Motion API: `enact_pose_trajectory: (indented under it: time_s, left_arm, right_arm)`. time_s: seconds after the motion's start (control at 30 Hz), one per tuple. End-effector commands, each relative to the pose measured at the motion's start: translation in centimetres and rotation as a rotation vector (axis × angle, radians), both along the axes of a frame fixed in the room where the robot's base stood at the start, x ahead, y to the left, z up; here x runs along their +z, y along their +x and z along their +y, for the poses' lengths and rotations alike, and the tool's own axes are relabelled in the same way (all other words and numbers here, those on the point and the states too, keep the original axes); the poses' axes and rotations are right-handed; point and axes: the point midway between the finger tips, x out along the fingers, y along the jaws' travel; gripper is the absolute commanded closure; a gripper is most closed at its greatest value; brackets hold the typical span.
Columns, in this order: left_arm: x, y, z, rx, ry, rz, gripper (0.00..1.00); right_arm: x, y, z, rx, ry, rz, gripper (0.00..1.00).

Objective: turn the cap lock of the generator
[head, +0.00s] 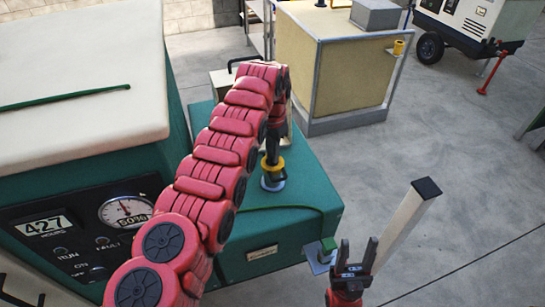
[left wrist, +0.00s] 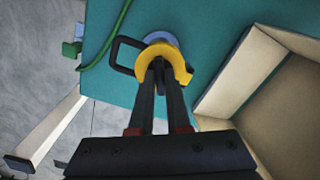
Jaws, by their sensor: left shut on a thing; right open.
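The generator (head: 300,165) is a teal box with a cream top and a dial panel on the left in the head view. The cap is yellow (head: 270,167) and sits on a blue-grey neck (head: 272,184) on the teal deck. My left gripper (head: 271,155) points down from above and is shut on the yellow cap, which also shows in the left wrist view (left wrist: 182,66). A black loop (left wrist: 120,56) stands out beside the cap there. My right gripper (head: 355,256) is open and empty at the lower right, apart from the cap.
A green cord (head: 285,207) runs over the deck to a green block (head: 328,243) on a bracket at its corner. A pale post (head: 405,225) rises beside my right gripper. A yellowish tank (head: 335,70) stands behind.

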Motion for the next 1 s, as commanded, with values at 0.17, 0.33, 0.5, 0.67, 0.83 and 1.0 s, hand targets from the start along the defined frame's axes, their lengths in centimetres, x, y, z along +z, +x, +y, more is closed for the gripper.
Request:
enact_pose_trajectory:
  time_s: [0.17,0.33,0.5,0.67,0.83,1.0]
  left_arm:
    - [-0.2,0.0,-0.1,0.166,-0.001,-0.002,1.0]
    - [0.0,0.1,-0.1,0.328,-0.002,-0.004,1.0]
    - [0.0,0.1,-0.1,0.489,-0.002,-0.004,1.0]
    - [0.1,0.1,-0.1,0.641,-0.002,-0.002,1.0]
    - [0.1,0.0,-0.1,0.791,-0.002,-0.002,1.0]
    - [0.1,0.0,-0.1,0.92,-0.002,-0.001,1.0]
  right_arm:
    - [-1.3,0.0,0.0,0.0,0.0,0.0,0.5]
    - [-1.9,0.0,0.0,0.0,0.0,0.0,0.5]
    - [-2.1,0.0,0.0,0.0,0.0,0.0,0.5]
    - [-2.2,0.0,0.0,0.0,0.0,0.0,0.5]
    - [-2.1,0.0,0.0,0.0,0.0,0.0,0.5]
    - [-2.0,0.0,0.0,0.0,0.0,0.0,0.5]
